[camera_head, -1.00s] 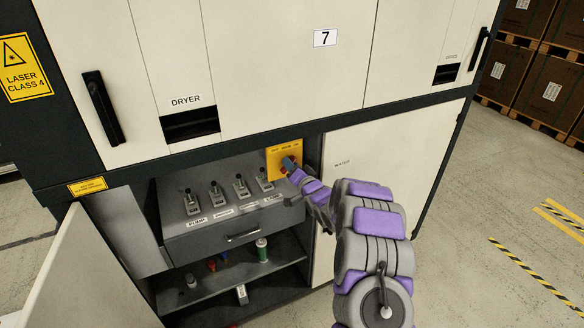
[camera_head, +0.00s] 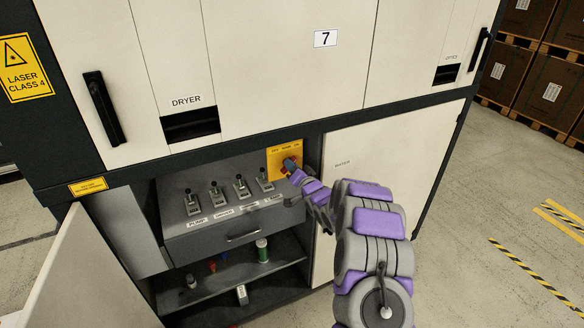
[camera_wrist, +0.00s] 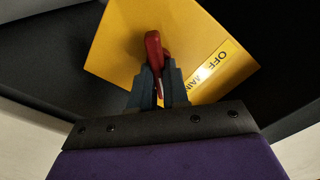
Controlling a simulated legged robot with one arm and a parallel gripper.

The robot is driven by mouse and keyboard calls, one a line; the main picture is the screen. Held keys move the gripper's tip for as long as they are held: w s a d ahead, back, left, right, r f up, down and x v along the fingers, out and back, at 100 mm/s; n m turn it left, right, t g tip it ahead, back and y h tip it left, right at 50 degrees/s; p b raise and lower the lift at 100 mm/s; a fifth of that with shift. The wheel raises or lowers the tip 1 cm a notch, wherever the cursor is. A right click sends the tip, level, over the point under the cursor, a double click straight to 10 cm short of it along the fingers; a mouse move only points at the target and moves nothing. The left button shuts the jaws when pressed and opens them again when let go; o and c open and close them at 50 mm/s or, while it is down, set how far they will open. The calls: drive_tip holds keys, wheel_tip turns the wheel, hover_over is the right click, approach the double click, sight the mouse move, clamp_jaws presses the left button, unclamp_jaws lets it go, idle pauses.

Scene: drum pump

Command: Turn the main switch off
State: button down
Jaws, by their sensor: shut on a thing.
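The main switch is a red handle (camera_wrist: 153,50) on a yellow plate (camera_wrist: 205,35) in the wrist view. The plate reads "OFF" and part of "MAIN". My gripper (camera_wrist: 157,75) is shut on the red handle, with one dark finger on each side of it. In the head view the yellow plate (camera_head: 287,158) sits at the upper right inside the open cabinet bay. There my gripper (camera_head: 292,165) reaches the plate and covers most of the handle. The head view shows only a little red, too small to read the handle's angle.
A grey panel with several lever switches (camera_head: 228,193) lies left of the plate. Below it, a shelf (camera_head: 225,275) holds a green-and-white can (camera_head: 262,250) and small items. An open door (camera_head: 80,280) stands at the lower left. A closed cream door (camera_head: 385,160) is at the right.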

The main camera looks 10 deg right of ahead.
drive_tip(key=shift+f, duration=0.1)
drive_tip(key=shift+s+a+f+n+b, duration=0.15)
drive_tip(key=shift+n+b, duration=1.2)
drive_tip(key=shift+n, duration=1.6)
drive_tip(key=shift+a+r+n+b, duration=0.15)
drive_tip(key=shift+n+b, duration=1.15)
drive_tip(key=shift+n, duration=1.7)
drive_tip(key=shift+s+a+f+n+b, duration=0.15)
drive_tip(key=shift+n+b, duration=1.2)
drive_tip(key=shift+n, duration=1.6)
drive_tip(key=shift+w, duration=0.1)
drive_tip(key=c, duration=1.1)
unclamp_jaws()
drive_tip(key=shift+a, duration=0.1)
